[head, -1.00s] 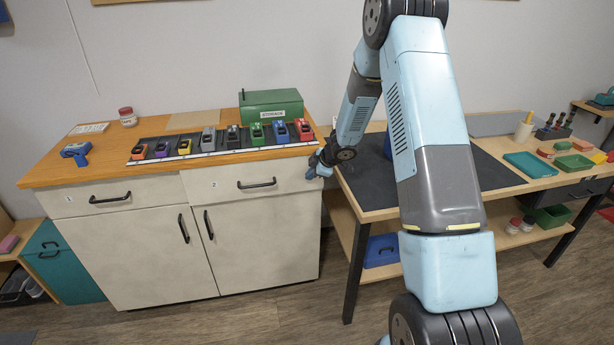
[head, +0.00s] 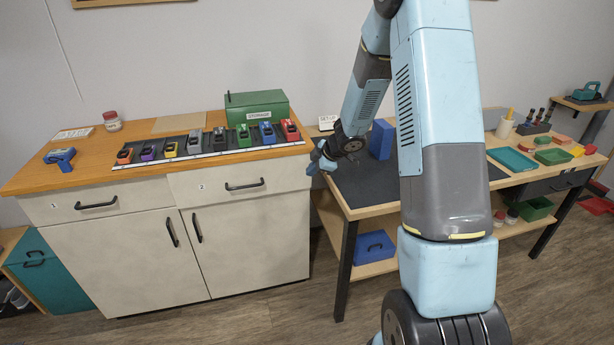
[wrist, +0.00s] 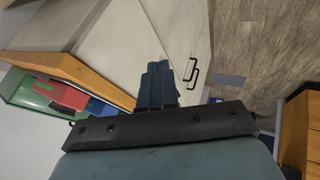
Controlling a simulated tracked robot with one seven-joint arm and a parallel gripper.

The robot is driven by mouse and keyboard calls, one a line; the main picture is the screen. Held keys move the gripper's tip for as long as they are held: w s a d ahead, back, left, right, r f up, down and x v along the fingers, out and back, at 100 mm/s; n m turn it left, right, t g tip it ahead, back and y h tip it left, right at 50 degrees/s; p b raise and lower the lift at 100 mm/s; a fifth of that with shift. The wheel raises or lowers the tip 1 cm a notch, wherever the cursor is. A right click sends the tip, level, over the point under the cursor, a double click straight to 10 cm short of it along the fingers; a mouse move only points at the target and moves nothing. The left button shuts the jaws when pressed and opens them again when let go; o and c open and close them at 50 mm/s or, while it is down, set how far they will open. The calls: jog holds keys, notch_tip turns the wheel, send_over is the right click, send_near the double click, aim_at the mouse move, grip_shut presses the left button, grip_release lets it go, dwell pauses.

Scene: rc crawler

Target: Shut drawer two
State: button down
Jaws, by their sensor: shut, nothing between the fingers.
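Drawer two (head: 215,188) is the right-hand top drawer of the pale cabinet, marked 2, with a black bar handle (head: 245,185). Its front looks flush or nearly flush with the cabinet; a small gap I cannot tell. My gripper (head: 318,160) is small in the head view, just right of the drawer's right end, at about counter height. In the wrist view, my gripper (wrist: 158,85) has its blue fingers together and empty. A pale panel with a dark handle (wrist: 191,73) lies beyond them; I cannot tell which handle that is.
Drawer one (head: 100,203) is at left. The workbench (head: 350,208) stands right of the cabinet, near my arm. The floor in front of the cabinet is clear.

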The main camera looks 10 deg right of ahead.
jog(key=s+a+f+m+t+y, duration=0.25)
jog(key=a+m+y, duration=0.25)
jog(key=a+m, duration=0.5)
jog(key=s+a+f+m+t+y, duration=0.1)
jog(key=s+a+f+m+y, duration=0.25)
jog(key=a+m, duration=0.7)
jog(key=m+t+h, duration=0.9)
jog(key=m+h, duration=0.4)
jog(key=m, duration=1.9)
send_near(269, 178)
jog(key=shift+y, duration=0.25)
jog(key=w, duration=0.7)
jog(key=shift+a, duration=0.15)
